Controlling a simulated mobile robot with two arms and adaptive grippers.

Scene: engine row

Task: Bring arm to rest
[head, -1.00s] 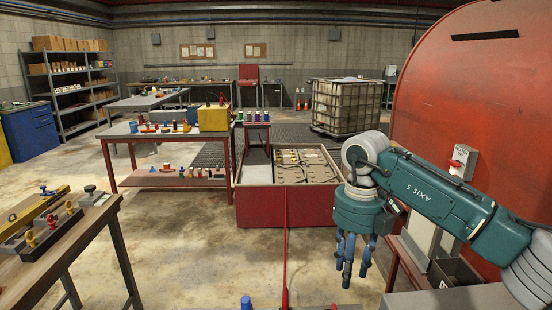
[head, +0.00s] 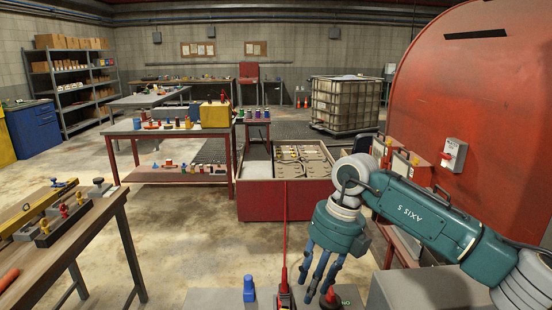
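My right arm, teal with grey joints, comes in from the right edge. Its gripper (head: 320,283) hangs downward at the lower middle, with slim blue fingers spread apart and nothing seen between them. The fingertips are over or just in front of a grey surface (head: 205,300) at the bottom edge; I cannot tell whether they touch anything. A small dark and red item (head: 330,300) shows right by the fingertips. My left arm and gripper are out of view.
A blue item (head: 249,290) and a red-and-black tool (head: 285,292) with a red line stand on the grey surface. A red crate (head: 265,203) is behind. A workbench (head: 90,240) stands left, a large red rounded housing (head: 470,120) right. Floor between is clear.

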